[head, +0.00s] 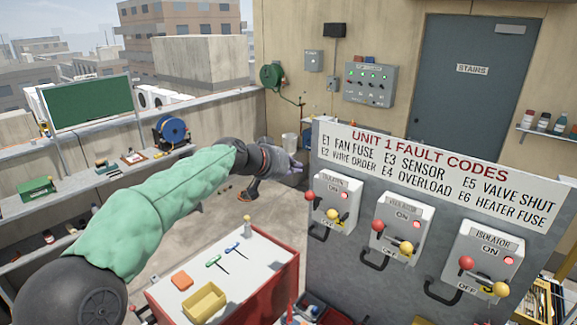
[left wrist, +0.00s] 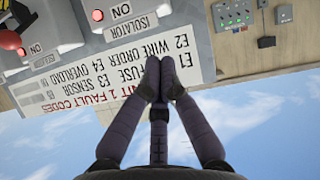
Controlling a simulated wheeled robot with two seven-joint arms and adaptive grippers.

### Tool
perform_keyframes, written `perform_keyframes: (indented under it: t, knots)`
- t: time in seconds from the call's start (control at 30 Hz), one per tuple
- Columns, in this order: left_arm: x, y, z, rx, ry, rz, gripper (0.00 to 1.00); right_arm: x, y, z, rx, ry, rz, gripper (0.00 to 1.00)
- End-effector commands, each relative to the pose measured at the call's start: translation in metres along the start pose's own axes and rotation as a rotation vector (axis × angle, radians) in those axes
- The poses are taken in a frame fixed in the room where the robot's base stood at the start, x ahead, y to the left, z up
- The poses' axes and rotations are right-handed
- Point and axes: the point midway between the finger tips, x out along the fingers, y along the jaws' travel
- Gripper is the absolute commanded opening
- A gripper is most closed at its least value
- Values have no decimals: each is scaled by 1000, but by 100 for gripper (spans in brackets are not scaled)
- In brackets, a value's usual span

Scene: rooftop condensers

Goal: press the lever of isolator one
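Three white isolator boxes are fixed to a grey panel in the head view: a left one (head: 337,206), a middle one (head: 403,228) and a right one (head: 485,258). Each has a red ball knob, a yellow ball knob, a black handle below, and ON and OFF marks with a red light by ON. Their numbers are not legible. The left box's red knob (head: 309,196) sticks out at its left side. My left gripper (head: 296,167) is above and left of that box, apart from it. In the left wrist view its fingertips (left wrist: 160,78) meet, empty. My right gripper is not in view.
A fault code sign (head: 430,175) tops the panel (head: 345,260). A red-sided cart (head: 270,290) with a yellow tray (head: 204,301) and tools stands below my left arm. A control box (head: 370,84) and a grey door (head: 472,90) are on the back wall.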

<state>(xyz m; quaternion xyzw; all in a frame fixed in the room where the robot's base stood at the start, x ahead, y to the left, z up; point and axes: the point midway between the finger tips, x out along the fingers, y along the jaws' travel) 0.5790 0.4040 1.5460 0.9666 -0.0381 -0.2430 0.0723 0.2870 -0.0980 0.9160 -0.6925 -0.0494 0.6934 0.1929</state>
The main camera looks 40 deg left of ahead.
Motion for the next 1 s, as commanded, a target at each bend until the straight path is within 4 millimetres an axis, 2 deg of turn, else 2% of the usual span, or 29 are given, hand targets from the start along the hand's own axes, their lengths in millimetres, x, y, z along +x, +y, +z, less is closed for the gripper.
perform_keyframes:
  t: [0.27, 0.43, 0.6, 1.0]
  knots:
    - [52, 1, -1, 0, -3, 1, 0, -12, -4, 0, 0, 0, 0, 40]
    - [58, 0, 25, -2, -1, 0, 0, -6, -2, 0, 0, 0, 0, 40]
    - [61, 0, 37, -1, 0, 0, 0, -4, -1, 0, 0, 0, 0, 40]
    - [61, 0, 39, 0, 1, 0, 0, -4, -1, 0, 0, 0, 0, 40]
